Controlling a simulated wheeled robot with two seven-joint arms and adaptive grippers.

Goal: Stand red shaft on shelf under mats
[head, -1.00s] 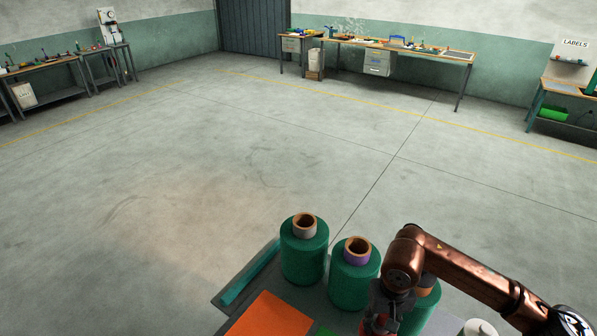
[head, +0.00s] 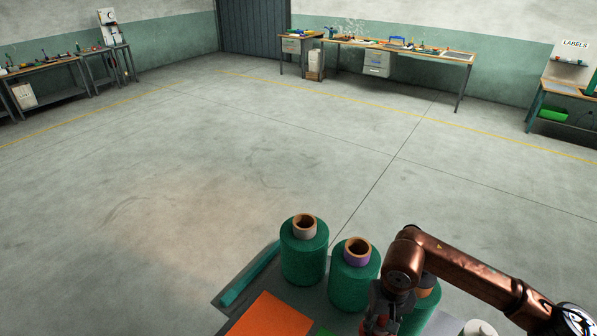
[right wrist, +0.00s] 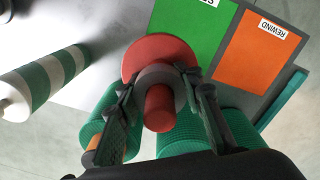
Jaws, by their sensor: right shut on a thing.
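The red shaft (right wrist: 158,110) shows in the right wrist view with a wide red disc and a grey collar. My right gripper (right wrist: 164,88) has its fingers on both sides of it, shut on it near the collar. In the head view my right gripper (head: 380,316) is at the bottom edge, beside the green rolls, with a little red showing. The orange mat (head: 268,318), labelled REWIND in the right wrist view (right wrist: 266,55), and a green mat (right wrist: 193,30) lie on a grey top (right wrist: 110,20). No shelf under the mats is visible. My left gripper is not in view.
Green net rolls with a grey core (head: 303,255), a purple core (head: 352,280) and an orange core (head: 420,310) stand in a row close to my gripper. A green-and-white roll (right wrist: 45,80) is at left in the wrist view. A teal bar (head: 248,274) lines the top's edge.

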